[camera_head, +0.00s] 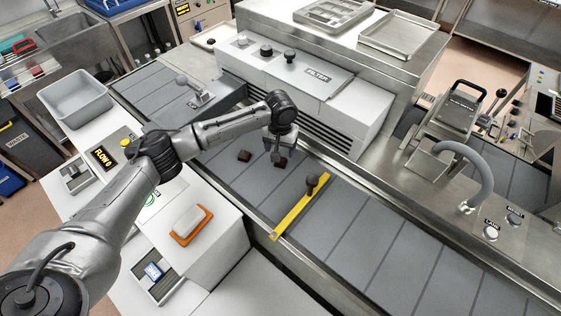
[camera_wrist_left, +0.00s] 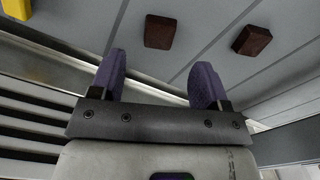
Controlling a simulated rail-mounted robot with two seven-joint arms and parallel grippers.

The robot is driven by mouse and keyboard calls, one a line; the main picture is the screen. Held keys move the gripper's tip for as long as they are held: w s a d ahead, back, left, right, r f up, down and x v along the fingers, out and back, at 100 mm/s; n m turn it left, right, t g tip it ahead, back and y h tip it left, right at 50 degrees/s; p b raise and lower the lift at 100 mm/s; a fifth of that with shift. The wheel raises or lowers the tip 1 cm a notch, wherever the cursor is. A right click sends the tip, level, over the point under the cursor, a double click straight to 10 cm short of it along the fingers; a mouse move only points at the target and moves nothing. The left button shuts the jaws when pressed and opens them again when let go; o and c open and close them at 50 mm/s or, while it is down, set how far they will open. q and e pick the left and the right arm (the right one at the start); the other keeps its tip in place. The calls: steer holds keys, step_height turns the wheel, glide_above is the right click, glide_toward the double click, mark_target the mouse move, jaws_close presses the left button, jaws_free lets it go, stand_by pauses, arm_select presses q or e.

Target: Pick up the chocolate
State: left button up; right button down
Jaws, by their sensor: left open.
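Two dark brown chocolates lie on the grey belt. One chocolate (camera_head: 281,164) is right by my left gripper (camera_head: 275,157), partly hidden by it; the other chocolate (camera_head: 244,156) lies a little to the left. In the left wrist view, the first chocolate (camera_wrist_left: 158,32) shows beyond the gap between the two purple fingers of my left gripper (camera_wrist_left: 154,65). The other chocolate (camera_wrist_left: 251,40) lies to the right, outside the fingers. My left gripper is open and empty, and the chocolates appear apart from it. My right gripper is not in view.
A yellow bar (camera_head: 300,207) with a dark knob crosses the belt (camera_head: 365,245) on the right; it also shows in the left wrist view (camera_wrist_left: 17,9). The white filter machine (camera_head: 300,85) stands behind. An orange-based white block (camera_head: 190,222) sits on the near counter.

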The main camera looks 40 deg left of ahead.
arm_select(q)
steer(key=shift+f, duration=2.95)
steer(key=c, duration=1)
steer(key=shift+r, duration=0.1)
